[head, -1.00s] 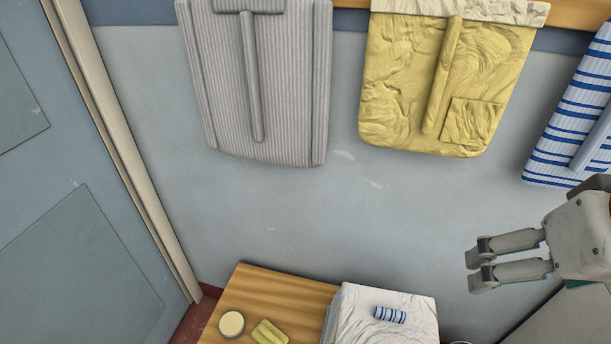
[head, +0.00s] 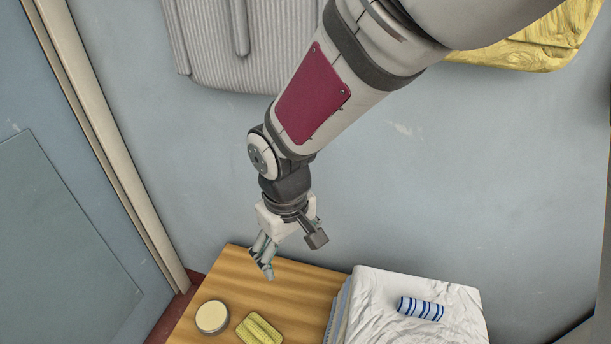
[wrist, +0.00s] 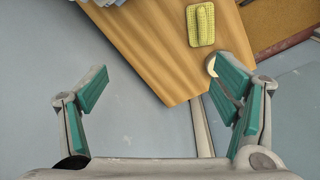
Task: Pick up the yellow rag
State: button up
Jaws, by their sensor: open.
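The yellow rag (head: 259,330) is a small, folded, ribbed cloth lying on the wooden table (head: 281,283) near the lower edge of the head view. In the wrist view the rag (wrist: 200,24) lies at the top, right of centre, beyond my fingertips. My gripper (head: 262,262) hangs above the far part of the table in the head view, apart from the rag. In the wrist view my gripper (wrist: 160,90) is open, its two green-padded fingers wide apart with nothing between them.
A round tin (head: 212,317) stands left of the rag, partly hidden by a finger in the wrist view. A stack of white cloth (head: 385,290) with a blue-striped roll (head: 420,308) is to the right. The wall (head: 450,180) rises behind; a grey ribbed cloth (head: 205,45) hangs there.

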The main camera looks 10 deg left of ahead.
jog(key=s+a+f+n+g+b, duration=0.1)
jog(key=s+a+f+b, duration=0.1)
jog(key=a+f, duration=0.35)
jog(key=s+a+f+n+b, duration=0.1)
jog(key=s+a+f+b, duration=0.15)
jog(key=f, duration=0.65)
jog(key=b, duration=0.2)
send_over(255, 328)
jog(key=f, duration=0.8)
jog(key=shift+w, duration=0.3)
jog(key=shift+s+d+f+b, duration=0.15)
jog(key=shift+f+b, duration=0.6)
jog(key=shift+f, duration=0.75)
jog(key=shift+s+a+f+b, duration=0.1)
jog(key=shift+f+b, duration=0.6)
jog(key=shift+f, duration=0.75)
jog(key=c, duration=1.2)
jog(key=shift+r, duration=0.2)
jog(key=shift+c, duration=0.2)
